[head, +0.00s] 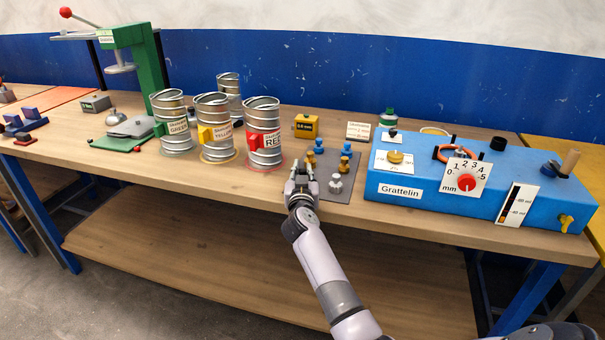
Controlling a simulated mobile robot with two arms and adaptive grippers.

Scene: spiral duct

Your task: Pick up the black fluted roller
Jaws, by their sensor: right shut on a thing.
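My right gripper (301,173) is at the left front edge of the dark grey mat (352,205) on the bench. It is shut on a small dark thing, mostly hidden by the fingers, which I take to be the black fluted roller. I cannot make out its flutes or whether it touches the mat. Beside the gripper on the mat stand several small blue, brass and silver rollers; a silver one (335,183) is to its right. My left gripper is not in view.
A red-labelled spiral duct (264,122) stands close behind and left of the gripper, with more ducts further left. A yellow box (306,125) is behind the mat. The blue Grattelin box (430,200) stands to the right. The bench's front edge (225,189) is near.

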